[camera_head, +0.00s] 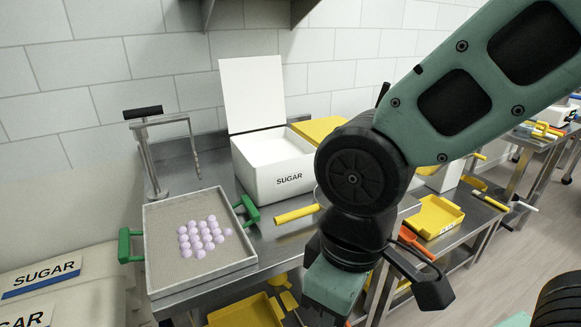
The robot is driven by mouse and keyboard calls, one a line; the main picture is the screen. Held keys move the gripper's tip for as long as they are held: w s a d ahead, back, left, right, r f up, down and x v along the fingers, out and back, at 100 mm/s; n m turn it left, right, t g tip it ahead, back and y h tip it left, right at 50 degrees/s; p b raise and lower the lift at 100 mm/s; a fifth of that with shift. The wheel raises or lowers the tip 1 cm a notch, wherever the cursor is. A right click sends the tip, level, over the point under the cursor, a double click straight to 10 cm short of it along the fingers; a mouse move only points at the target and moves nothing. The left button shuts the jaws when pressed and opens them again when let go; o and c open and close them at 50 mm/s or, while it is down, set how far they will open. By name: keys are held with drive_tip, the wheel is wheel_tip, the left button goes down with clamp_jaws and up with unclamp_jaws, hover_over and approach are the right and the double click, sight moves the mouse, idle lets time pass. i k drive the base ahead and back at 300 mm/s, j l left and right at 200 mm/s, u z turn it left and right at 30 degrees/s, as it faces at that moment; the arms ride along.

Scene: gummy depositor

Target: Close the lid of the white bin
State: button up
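The white bin (268,184) is a box marked SUGAR on the metal table, in the middle of the head view. Its white lid (252,92) stands open, nearly upright, at the back left edge of the bin. The inside shows a pale, flat surface. My arm crosses the view from the upper right, in front of the bin's right side, and bends down to the lower middle. My gripper's fingers are not visible, so their opening cannot be seen.
Left of the bin, a grey tray (162,240) with green handles holds several pale purple balls. A metal stand (147,155) with a black handle rises behind it. A yellow roller (297,214) lies in front of the bin. A yellow lid (318,128) is behind my arm.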

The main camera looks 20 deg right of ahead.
sight(252, 88)
drive_tip(key=i+l, duration=0.8)
drive_tip(key=k+l+z, duration=0.05)
drive_tip(key=l, duration=0.1)
